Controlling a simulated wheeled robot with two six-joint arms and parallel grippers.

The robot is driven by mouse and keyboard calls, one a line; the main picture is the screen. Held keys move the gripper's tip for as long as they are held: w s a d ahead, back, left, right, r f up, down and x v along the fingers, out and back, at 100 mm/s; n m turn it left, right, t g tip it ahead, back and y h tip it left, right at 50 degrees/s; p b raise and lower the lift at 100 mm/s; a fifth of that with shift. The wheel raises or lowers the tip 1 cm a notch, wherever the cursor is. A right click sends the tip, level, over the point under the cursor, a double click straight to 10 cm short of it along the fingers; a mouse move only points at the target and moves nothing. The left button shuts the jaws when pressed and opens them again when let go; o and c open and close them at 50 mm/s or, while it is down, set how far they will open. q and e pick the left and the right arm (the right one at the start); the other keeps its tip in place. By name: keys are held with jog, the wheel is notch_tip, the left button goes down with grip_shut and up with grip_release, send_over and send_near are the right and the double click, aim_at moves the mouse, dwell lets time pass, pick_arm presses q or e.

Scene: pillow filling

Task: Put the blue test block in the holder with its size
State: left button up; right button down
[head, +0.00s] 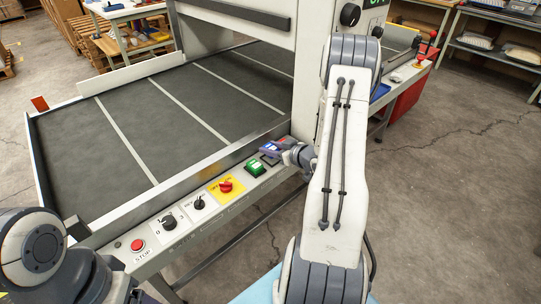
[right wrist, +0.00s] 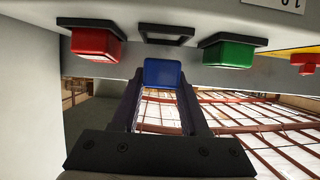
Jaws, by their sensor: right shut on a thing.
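The blue test block (right wrist: 162,73) is held between the fingertips of my right gripper (right wrist: 160,84). In the head view the right gripper (head: 276,148) is over the far end of the machine's front panel, with the blue block (head: 268,145) at its tip. An empty black square holder (right wrist: 165,34) faces the block in the right wrist view, with a visible gap between them. It also shows in the head view (head: 270,160), partly hidden by the gripper. Only a sliver of my left gripper (head: 145,296) shows at the bottom edge; its fingers are cut off.
A green block (right wrist: 229,53) and a red block (right wrist: 95,43) sit in holders either side of the empty one. The panel also carries a red knob on a yellow plate (head: 225,186), black dials and a red stop button (head: 137,245). The dark conveyor bed (head: 150,120) is bare.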

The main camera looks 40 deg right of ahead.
jog(key=shift+f, duration=1.25)
jog(key=shift+f, duration=0.1)
jog(key=shift+c, duration=2.1)
grip_release()
jog(key=v, duration=1.2)
